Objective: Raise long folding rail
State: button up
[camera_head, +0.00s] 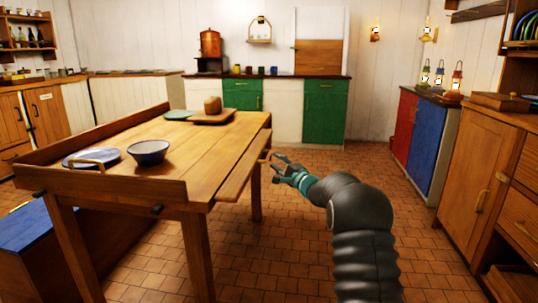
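The wooden table (190,150) stands at the left centre. A long rail (243,166) runs along its right side, lower than the raised rails and seemingly folded down. A small handle (265,157) sticks out from that long rail. My gripper (275,169) is just right of the handle, its fingers spread and pointing left toward the rail. I cannot tell whether a fingertip touches the handle. The gripper looks empty. The short front rail (112,183) stands upright with a handle on it, and the far left long rail (105,132) also stands up.
A bowl (148,152), a blue plate (90,158), a green plate (178,115) and a board (213,118) with bread lie on the table. A blue-topped bench (35,228) is at lower left. Cabinets (480,180) line the right. The tiled floor between is clear.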

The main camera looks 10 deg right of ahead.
aim_at(269, 154)
jog(key=shift+p+x, duration=0.55)
jog(key=shift+x, duration=2.25)
grip_shut()
